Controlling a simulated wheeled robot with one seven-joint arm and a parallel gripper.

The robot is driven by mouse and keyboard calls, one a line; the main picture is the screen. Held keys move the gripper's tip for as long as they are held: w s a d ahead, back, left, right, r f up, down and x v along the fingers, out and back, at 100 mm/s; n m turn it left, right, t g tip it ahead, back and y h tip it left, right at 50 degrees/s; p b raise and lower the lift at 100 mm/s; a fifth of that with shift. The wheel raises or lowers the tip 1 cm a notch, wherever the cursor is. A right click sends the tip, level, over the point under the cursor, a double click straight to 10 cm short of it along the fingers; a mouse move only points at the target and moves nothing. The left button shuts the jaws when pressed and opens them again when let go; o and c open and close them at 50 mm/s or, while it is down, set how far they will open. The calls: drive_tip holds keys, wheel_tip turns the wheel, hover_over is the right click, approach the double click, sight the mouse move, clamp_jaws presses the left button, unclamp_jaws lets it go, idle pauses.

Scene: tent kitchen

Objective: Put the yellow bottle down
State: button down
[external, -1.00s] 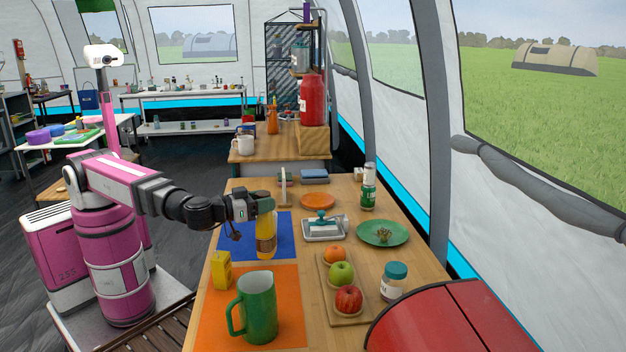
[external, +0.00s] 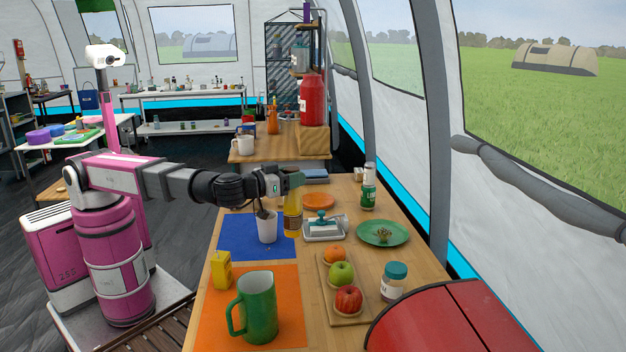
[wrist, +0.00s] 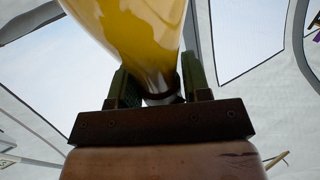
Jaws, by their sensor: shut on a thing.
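The yellow bottle (external: 292,217) hangs upright below my gripper (external: 294,182), close to the right edge of the blue mat (external: 232,243). My gripper is shut on its upper part. In the wrist view the yellow bottle (wrist: 140,30) fills the top middle, between the two fingers of my gripper (wrist: 160,88). I cannot tell whether its base touches the table. A white cup (external: 267,228) stands on the blue mat just left of the bottle.
A butter dish (external: 323,231) stands close right of the bottle, with an orange plate (external: 317,201) behind it. A green plate (external: 382,234), a fruit board (external: 342,316), a green mug (external: 257,308) and a yellow box (external: 221,270) are on the table (external: 412,268).

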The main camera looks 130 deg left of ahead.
drive_tip(key=w+a+n+g+y, duration=0.1)
drive_tip(key=w+a+n+g, duration=0.15)
drive_tip(key=w+a, duration=0.65)
drive_tip(key=w+a+n+g, duration=0.1)
drive_tip(key=w+a+g, duration=0.35)
drive_tip(key=a, duration=0.85)
drive_tip(key=w+d+f+t, duration=0.1)
drive_tip(key=w+d+f, duration=0.5)
drive_tip(key=w+f, duration=0.4)
drive_tip(key=shift+w+d, duration=0.15)
drive_tip(key=shift+w, duration=0.15)
drive_tip(key=shift+f, duration=0.2)
drive_tip(key=c, duration=0.6)
unclamp_jaws()
drive_tip(key=shift+d+r, duration=0.1)
drive_tip(key=shift+r, duration=0.05)
drive_tip(key=d, duration=0.7)
drive_tip(key=shift+d, duration=0.15)
